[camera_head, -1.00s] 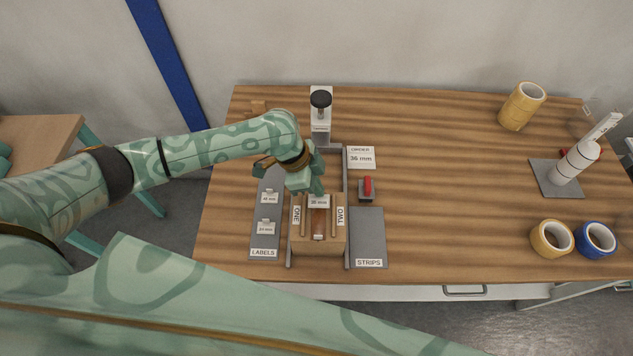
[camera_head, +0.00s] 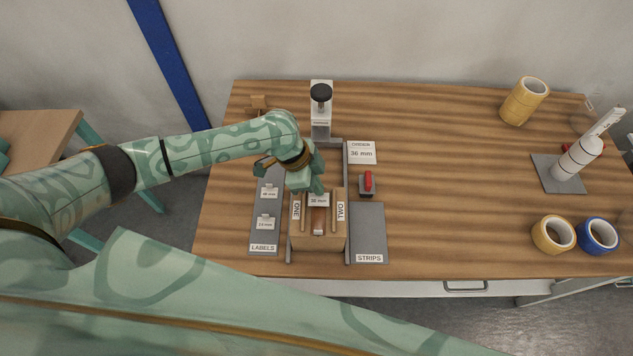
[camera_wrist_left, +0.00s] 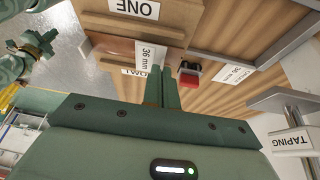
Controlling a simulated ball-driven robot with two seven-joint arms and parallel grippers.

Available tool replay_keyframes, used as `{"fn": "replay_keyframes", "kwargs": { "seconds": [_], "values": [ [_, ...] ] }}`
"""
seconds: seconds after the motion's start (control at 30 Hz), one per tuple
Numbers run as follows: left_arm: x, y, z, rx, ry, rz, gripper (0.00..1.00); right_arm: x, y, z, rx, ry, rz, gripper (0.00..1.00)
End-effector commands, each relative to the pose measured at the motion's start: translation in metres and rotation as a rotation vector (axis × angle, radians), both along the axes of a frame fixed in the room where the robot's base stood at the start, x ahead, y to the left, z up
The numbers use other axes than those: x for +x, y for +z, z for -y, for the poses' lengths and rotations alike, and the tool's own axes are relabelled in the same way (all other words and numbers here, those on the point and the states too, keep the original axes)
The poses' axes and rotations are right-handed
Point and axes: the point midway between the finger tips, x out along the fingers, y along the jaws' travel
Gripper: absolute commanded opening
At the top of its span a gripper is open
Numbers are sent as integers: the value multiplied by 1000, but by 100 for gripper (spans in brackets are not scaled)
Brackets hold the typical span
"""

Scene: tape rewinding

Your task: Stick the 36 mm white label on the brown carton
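In the left wrist view the label (camera_wrist_left: 151,54) shows flat just beyond the left fingers (camera_wrist_left: 162,92). My right gripper (camera_wrist_left: 36,46) appears small at the upper left there, away from the carton; its finger state is unclear.
The grey LABELS board (camera_head: 264,240) at left carries more white labels. The STRIPS board (camera_head: 369,230) is at right, with a red-handled item (camera_head: 368,182) behind it. A taping post (camera_head: 321,110) stands behind the carton. Tape rolls (camera_head: 553,235) lie far right; the middle right is clear.

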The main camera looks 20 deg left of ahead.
Motion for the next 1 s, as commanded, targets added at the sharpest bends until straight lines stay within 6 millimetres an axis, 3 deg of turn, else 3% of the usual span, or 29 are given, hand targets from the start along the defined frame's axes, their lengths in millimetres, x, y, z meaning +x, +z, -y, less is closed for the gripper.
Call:
{"fn": "replay_keyframes", "kwargs": {
  "seconds": [0.77,0.87,1.0],
  "values": [
    [0,-8,1,0,0,0,0,0,0,1,-2,0,1,0],
    [0,-8,1,0,0,0,22,0,0,1,-1,0,0,0],
    [0,-8,0,0,0,0,26,0,0,1,-1,1,0,0]
  ]
}}
